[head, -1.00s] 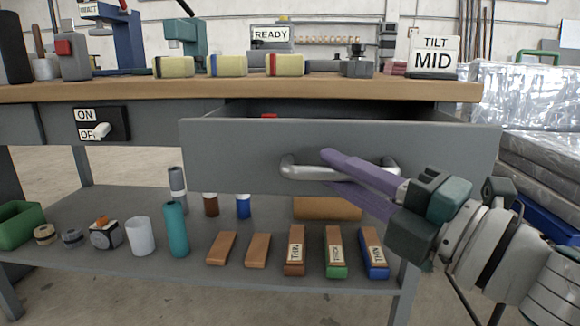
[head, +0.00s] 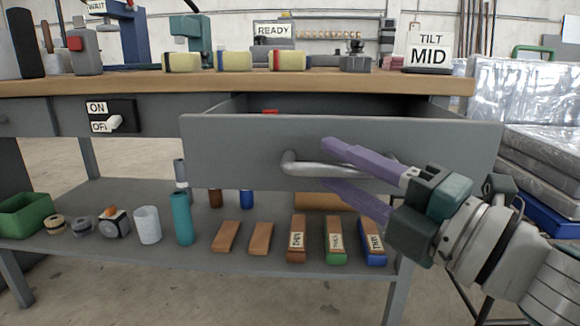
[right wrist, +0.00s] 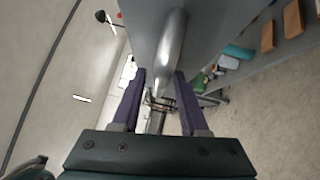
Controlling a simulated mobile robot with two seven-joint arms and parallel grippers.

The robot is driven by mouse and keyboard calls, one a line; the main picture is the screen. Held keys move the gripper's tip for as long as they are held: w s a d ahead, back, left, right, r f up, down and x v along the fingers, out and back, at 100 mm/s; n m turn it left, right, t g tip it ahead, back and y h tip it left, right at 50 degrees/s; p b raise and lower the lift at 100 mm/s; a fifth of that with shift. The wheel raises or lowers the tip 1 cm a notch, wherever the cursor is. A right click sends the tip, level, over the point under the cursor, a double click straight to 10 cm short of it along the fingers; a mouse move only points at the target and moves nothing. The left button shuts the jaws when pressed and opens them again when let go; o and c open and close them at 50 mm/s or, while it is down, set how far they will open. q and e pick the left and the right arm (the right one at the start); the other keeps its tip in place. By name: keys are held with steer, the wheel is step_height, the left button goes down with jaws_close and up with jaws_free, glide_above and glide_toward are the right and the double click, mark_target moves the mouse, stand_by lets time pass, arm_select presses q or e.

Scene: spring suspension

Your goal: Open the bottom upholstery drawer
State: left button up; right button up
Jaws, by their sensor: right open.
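The grey drawer (head: 235,150) under the workbench top stands pulled out, with part of its dark inside showing over the front. Its curved silver handle (head: 310,167) is on the front panel and also shows in the right wrist view (right wrist: 172,45). My right gripper (head: 324,162) is open, its purple fingers spread above and below the handle's right part. In the right wrist view the handle lies between the lines of the two fingers, with gaps beside it. I cannot tell whether this is the bottom upholstery drawer. My left gripper is not in view.
The wooden bench top (head: 130,82) holds yellow rolls and a TILT MID sign (head: 428,55). The lower shelf (head: 150,255) carries a teal cylinder (head: 182,218), a green bin (head: 25,215) and several blocks. Wrapped stacks (head: 535,110) stand at the right.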

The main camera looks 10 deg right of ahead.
steer(key=shift+o, duration=0.2)
steer(key=shift+s, duration=0.15)
steer(key=shift+s+d+f, duration=0.1)
steer(key=shift+s+d, duration=0.1)
steer(key=shift+s, duration=0.05)
steer(key=p+v, duration=0.1)
steer(key=v, duration=0.8)
steer(key=shift+p, duration=0.35)
